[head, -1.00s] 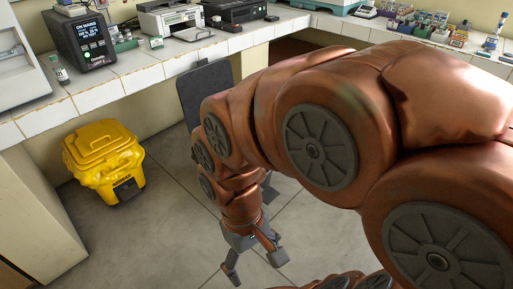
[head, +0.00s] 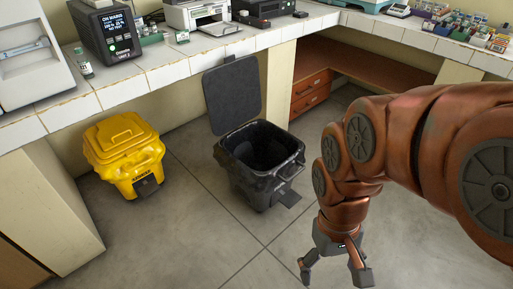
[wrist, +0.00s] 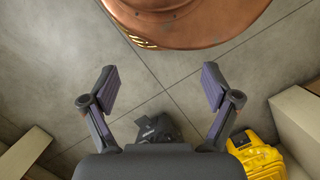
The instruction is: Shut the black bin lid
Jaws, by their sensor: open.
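The black bin (head: 240,178) stands on the floor under the bench, with a pedal at its front. Its lid (head: 231,95) is raised nearly upright at the back, and the dark inside shows. My gripper (head: 334,272) is open and empty, pointing down, in front and to the right of the bin, apart from it. In the wrist view my gripper (wrist: 158,88) has its two fingers spread over bare floor. A small part of the black bin (wrist: 158,130) shows there beyond my gripper's body, which hides the rest; the lid cannot be made out there.
A yellow bin (head: 128,158) with its lid down stands left of the black bin. The tiled bench (head: 150,75) carries instruments and printers above. A low wooden shelf with drawers (head: 310,95) is behind right. The floor in front is clear.

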